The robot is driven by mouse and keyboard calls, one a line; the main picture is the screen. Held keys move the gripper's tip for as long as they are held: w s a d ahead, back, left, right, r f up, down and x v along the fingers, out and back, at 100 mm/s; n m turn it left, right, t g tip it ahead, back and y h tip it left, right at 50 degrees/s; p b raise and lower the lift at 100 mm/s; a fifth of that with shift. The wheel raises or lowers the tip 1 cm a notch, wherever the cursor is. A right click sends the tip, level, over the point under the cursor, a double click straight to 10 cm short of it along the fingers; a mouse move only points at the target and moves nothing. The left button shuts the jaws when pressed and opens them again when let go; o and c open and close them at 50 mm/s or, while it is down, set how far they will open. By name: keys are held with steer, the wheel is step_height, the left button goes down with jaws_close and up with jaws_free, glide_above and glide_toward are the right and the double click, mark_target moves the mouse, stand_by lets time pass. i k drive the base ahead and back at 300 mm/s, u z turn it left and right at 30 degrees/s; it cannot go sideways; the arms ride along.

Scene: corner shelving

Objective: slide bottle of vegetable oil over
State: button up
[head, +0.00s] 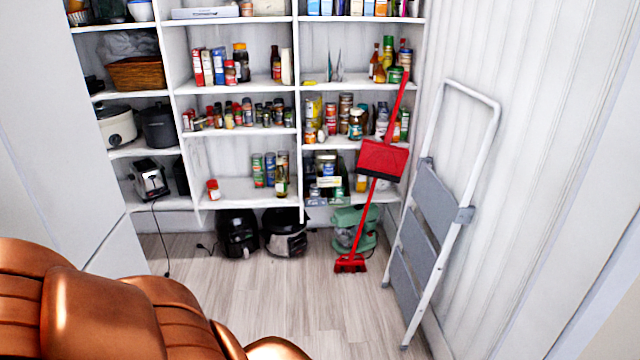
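A dark bottle with a pale label (281,176) stands upright near the front edge of the bottom middle shelf (240,191). A green and yellow bottle (387,52) stands among other bottles on a higher shelf at the right. Both are too small to read, so I cannot tell which, if either, is the vegetable oil. My gripper is not in view.
Cans (263,170) stand beside the dark bottle, and a small red-lidded jar (213,189) is to its left. A red broom with dustpan (383,160) and a folded step ladder (440,215) stand at the right. The wooden floor (265,295) is clear in the middle.

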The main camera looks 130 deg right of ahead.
mark_target(281, 174)
steer(key=z, duration=4.6)
steer(key=i, duration=1.3)
steer(key=u, duration=0.45)
steer(key=i, duration=0.95)
steer(key=u, duration=1.1)
steer(key=i, duration=0.25)
steer(key=u, duration=0.2)
